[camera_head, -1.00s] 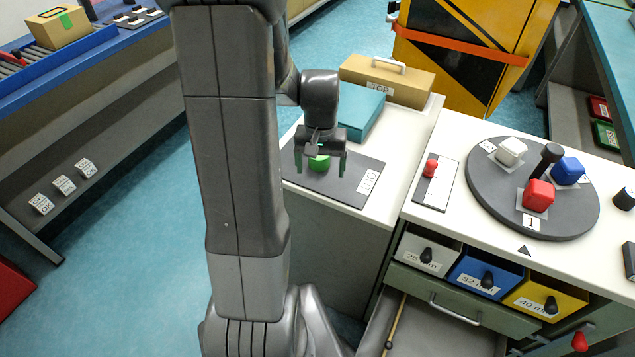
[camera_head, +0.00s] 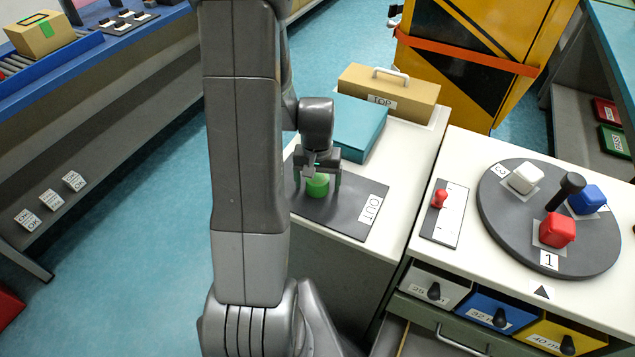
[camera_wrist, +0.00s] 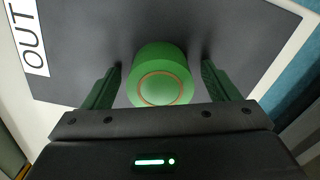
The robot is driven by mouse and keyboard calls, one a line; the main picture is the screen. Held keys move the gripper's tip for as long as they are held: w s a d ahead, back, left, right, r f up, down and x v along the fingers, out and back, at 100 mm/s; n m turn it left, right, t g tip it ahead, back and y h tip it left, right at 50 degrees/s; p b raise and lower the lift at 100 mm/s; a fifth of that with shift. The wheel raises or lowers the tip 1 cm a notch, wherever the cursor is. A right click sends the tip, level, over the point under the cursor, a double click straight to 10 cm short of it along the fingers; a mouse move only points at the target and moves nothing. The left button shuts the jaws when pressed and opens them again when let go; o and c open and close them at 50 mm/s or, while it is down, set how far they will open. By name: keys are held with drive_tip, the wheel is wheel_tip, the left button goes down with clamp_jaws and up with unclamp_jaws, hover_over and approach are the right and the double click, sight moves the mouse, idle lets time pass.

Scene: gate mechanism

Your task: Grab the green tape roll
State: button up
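The green tape roll (camera_head: 317,185) stands on the dark grey mat (camera_head: 345,213) marked OUT. In the wrist view the roll (camera_wrist: 160,76) sits between the two green fingers, with a thin brown ring on the face towards me. My gripper (camera_head: 317,180) is down at the roll in the head view. In the wrist view my gripper (camera_wrist: 161,82) is open, with a gap between the roll and each finger. The arm hides the left part of the mat in the head view.
A teal box (camera_head: 358,125) and a tan case with a handle (camera_head: 388,92) stand behind the mat. To the right, a grey turntable (camera_head: 500,221) carries white, red and blue pieces. A red-knobbed slider (camera_head: 439,199) lies between. The mat around the roll is clear.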

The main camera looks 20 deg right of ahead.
drive_tip(key=c, duration=1)
drive_tip(key=shift+r, duration=0.1)
drive_tip(key=shift+c, duration=0.2)
